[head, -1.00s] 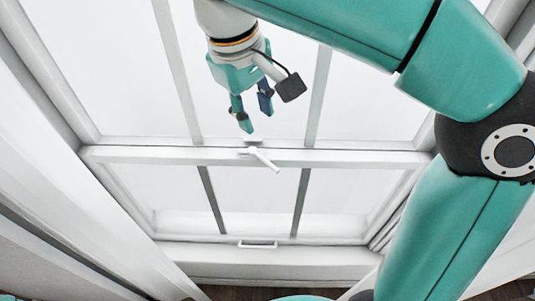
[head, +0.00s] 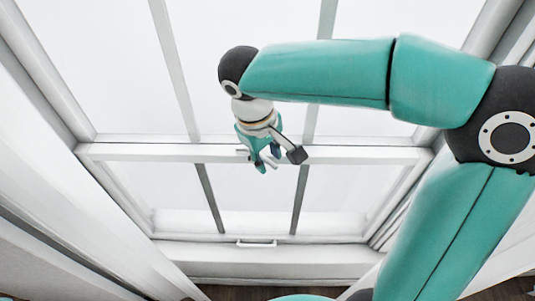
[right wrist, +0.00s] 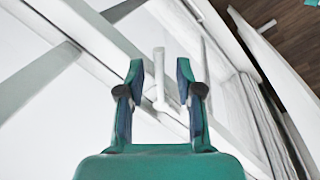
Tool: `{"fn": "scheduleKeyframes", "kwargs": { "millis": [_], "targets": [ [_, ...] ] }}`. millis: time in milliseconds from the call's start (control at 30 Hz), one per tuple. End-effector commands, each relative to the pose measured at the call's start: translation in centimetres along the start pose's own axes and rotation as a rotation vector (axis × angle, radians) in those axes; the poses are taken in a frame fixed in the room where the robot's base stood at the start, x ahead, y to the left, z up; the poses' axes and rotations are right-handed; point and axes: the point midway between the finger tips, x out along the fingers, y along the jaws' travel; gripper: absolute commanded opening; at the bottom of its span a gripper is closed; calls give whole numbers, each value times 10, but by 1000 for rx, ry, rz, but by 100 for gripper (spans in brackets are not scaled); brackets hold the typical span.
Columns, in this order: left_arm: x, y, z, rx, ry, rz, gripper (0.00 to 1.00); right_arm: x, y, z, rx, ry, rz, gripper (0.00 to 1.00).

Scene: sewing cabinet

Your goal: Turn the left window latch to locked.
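The window latch is a white lever. In the right wrist view the lever (right wrist: 159,78) stands out from the white meeting rail (right wrist: 120,40), in the gap between my finger pads as seen from there. In the head view my right gripper covers most of the latch at the middle of the rail (head: 350,155). My right gripper (head: 268,162) is open, with its fingers pointing down at the latch. In the right wrist view the fingertips (right wrist: 160,68) are apart on either side of the lever; contact cannot be told. My left gripper is out of view.
Only one latch shows. A white pull handle (head: 257,244) sits on the lower sash's bottom rail. A white side panel (head: 60,190) runs along the left, and dark wood floor (right wrist: 292,40) shows at the right wrist view's corner.

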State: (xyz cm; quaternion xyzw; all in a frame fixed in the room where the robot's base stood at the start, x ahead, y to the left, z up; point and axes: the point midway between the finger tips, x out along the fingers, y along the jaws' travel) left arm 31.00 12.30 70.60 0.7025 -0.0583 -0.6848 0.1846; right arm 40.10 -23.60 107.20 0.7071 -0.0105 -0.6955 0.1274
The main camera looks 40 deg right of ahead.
Motion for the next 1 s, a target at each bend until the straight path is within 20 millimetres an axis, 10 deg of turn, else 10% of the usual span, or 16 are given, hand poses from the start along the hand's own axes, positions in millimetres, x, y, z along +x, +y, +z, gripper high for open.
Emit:
{"fn": "scheduleKeyframes", "kwargs": {
  "millis": [233,433,1000],
  "targets": [
    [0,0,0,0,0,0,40,0,0,0,1,0,0,34],
    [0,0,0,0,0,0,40,0,0,0,1,-1,0,0],
    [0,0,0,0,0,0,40,0,-2,-1,16,-4,0,0]
  ]
}}
